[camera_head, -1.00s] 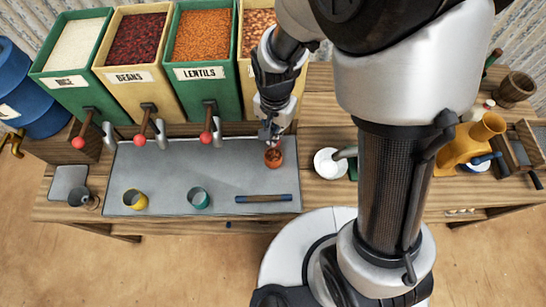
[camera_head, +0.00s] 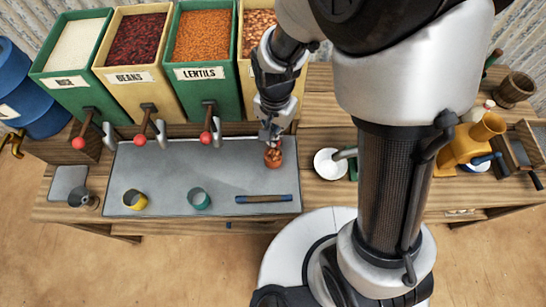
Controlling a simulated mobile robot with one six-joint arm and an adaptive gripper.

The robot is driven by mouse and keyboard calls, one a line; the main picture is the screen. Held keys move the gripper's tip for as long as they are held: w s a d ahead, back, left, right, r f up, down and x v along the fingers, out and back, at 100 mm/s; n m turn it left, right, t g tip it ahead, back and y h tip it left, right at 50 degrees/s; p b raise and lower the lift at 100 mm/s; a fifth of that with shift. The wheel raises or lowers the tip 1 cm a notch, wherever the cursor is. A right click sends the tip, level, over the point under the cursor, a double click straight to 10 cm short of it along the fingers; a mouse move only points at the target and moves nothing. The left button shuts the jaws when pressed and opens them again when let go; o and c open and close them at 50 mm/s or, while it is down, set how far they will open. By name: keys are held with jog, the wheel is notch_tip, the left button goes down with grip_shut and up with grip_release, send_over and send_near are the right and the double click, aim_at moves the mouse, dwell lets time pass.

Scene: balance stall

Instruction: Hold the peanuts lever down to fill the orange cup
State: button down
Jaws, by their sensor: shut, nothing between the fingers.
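The orange cup (camera_head: 274,160) stands upright on the grey mat, under the fourth bin, and brown peanuts show heaped at its mouth. The peanuts bin (camera_head: 260,22) is at the back, partly hidden behind my arm; its label is covered. My gripper (camera_head: 269,137) is shut and points down just above and behind the cup, in front of that bin. The peanuts lever is hidden by my gripper, so I cannot tell whether they touch.
Bins of rice (camera_head: 75,48), beans (camera_head: 135,40) and lentils (camera_head: 203,42) stand left, each with a red-knobbed lever. A yellow cup (camera_head: 135,200), a teal cup (camera_head: 199,198) and a blue-and-brown bar (camera_head: 264,199) are on the grey mat (camera_head: 165,180). A white bowl (camera_head: 328,164) stands right.

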dwell(0.5)
notch_tip(320, 180, up, 6)
jog(key=p, duration=0.4)
jog(key=shift+f, duration=0.3)
jog(key=shift+d, duration=0.15)
jog(key=s+d+r+n+t+b, duration=0.4)
jog(key=s+d+n+b, duration=0.2)
jog(key=s+d+b, duration=0.4)
jog(key=s+b, duration=0.3)
jog(key=b, duration=0.3)
jog(key=shift+s+d+r+t, duration=0.2)
jog(key=shift+s+d+t, duration=0.1)
